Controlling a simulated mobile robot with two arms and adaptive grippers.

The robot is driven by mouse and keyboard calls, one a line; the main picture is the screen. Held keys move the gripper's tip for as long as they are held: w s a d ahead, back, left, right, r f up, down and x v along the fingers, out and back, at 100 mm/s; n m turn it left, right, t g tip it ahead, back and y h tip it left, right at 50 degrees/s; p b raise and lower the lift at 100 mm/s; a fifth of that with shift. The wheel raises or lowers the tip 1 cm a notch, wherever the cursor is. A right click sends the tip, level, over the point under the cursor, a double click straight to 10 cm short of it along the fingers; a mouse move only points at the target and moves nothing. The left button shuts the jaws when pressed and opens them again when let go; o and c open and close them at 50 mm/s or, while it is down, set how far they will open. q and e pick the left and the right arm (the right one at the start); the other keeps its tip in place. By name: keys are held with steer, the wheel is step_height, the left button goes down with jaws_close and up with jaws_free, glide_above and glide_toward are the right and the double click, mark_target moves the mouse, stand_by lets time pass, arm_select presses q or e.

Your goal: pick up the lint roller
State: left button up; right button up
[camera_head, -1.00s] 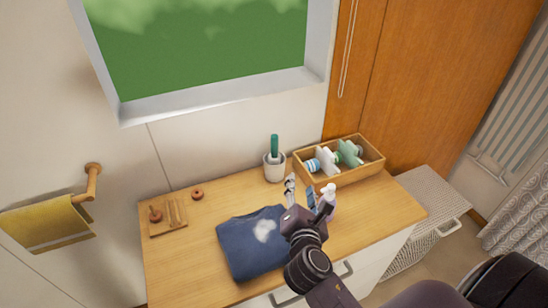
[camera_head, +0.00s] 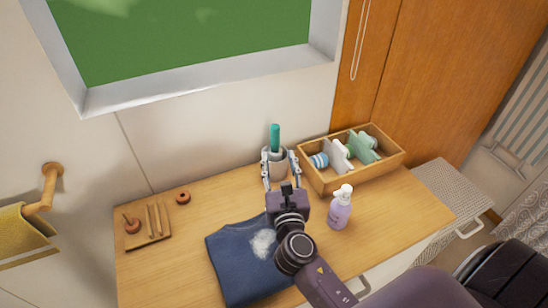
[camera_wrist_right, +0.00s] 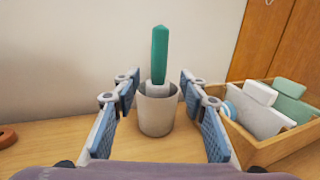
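The lint roller (camera_head: 275,136) stands upright in a light grey cup (camera_head: 277,168) at the back of the cart top. Its green handle points up, and its white lower part is partly hidden in the cup. In the right wrist view the green handle (camera_wrist_right: 160,55) rises from the cup (camera_wrist_right: 157,112), centred between the fingers. My right gripper (camera_head: 281,162) is open, with its fingers on either side in front of the cup. Nothing is between the pads (camera_wrist_right: 158,120) except the cup beyond them. My left gripper is not in view.
A wooden box (camera_head: 318,180) with white and green items stands right of the cup. A purple pump bottle (camera_head: 340,211) stands right of my arm. A folded blue garment (camera_head: 228,264) with white fluff lies in front. A small wooden tray (camera_head: 158,238) is at left.

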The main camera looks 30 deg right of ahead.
mark_target(276, 145)
steer(key=shift+p+x, duration=0.3)
steer(key=shift+x, duration=0.6)
steer(key=shift+w+d+r, duration=0.2)
steer(key=shift+w+d, duration=0.05)
steer(key=shift+w, duration=0.35)
steer(key=p+x, duration=0.1)
steer(key=x, duration=0.3)
steer(key=shift+w+f, duration=0.2)
steer(key=shift+w, duration=0.2)
steer(key=shift+s, duration=0.1)
jaws_close()
